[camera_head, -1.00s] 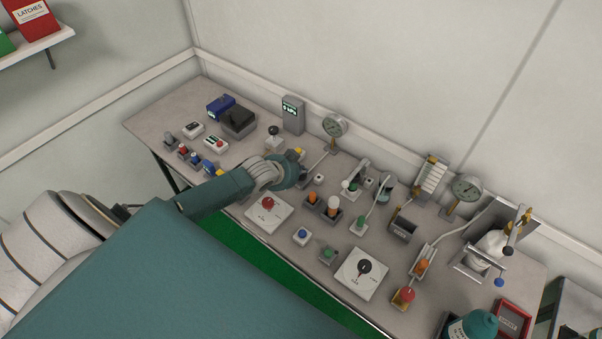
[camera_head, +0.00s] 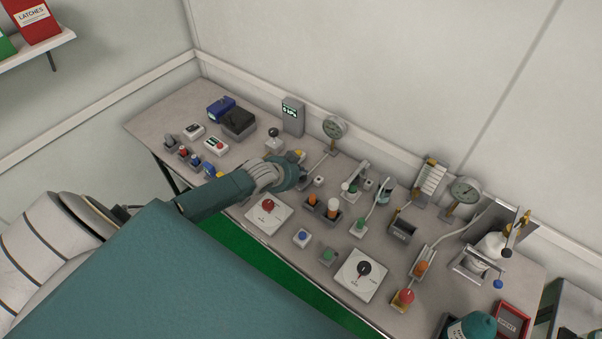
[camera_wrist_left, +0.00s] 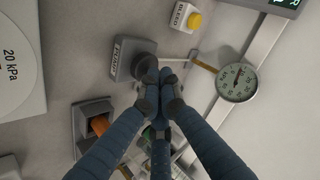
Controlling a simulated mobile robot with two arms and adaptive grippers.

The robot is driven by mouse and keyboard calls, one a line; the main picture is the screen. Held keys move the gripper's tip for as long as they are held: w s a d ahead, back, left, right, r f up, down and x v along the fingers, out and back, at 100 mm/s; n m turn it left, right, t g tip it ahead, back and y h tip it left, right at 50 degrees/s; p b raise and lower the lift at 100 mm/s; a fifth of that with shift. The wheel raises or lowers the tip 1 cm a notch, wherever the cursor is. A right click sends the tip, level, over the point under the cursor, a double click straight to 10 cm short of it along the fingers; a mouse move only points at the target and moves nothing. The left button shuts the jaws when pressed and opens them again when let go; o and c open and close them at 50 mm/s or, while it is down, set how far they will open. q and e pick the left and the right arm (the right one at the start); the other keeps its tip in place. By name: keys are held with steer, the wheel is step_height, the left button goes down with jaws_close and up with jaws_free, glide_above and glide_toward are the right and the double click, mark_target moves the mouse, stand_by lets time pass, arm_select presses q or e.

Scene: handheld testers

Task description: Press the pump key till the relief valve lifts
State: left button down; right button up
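My left gripper (camera_wrist_left: 160,82) has its fingers drawn together, with nothing seen between them. Its tips overlap the dark cap of a grey key block (camera_wrist_left: 122,58) with a label, which looks like the pump key. Whether they touch the cap I cannot tell. In the head view my left gripper (camera_head: 291,182) hides this block. A round gauge (camera_wrist_left: 238,82) on a brass fitting is to the right in the wrist view; it also stands at the table's back (camera_head: 335,127). I cannot make out which part is the relief valve. My right gripper is not in view.
A dial plate with a red knob (camera_head: 267,203) and orange-topped parts (camera_head: 311,199) flank the gripper. A grey display box (camera_head: 293,114) stands behind. Several other testers crowd the table.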

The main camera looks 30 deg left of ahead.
arm_select(q)
steer(key=shift+r+p, duration=0.5)
steer(key=shift+r, duration=0.25)
steer(key=shift+r+p, duration=0.3)
step_height(320, 180, up, 5)
steer(key=p, duration=0.4)
steer(key=shift+f, duration=0.3)
stand_by(1.3)
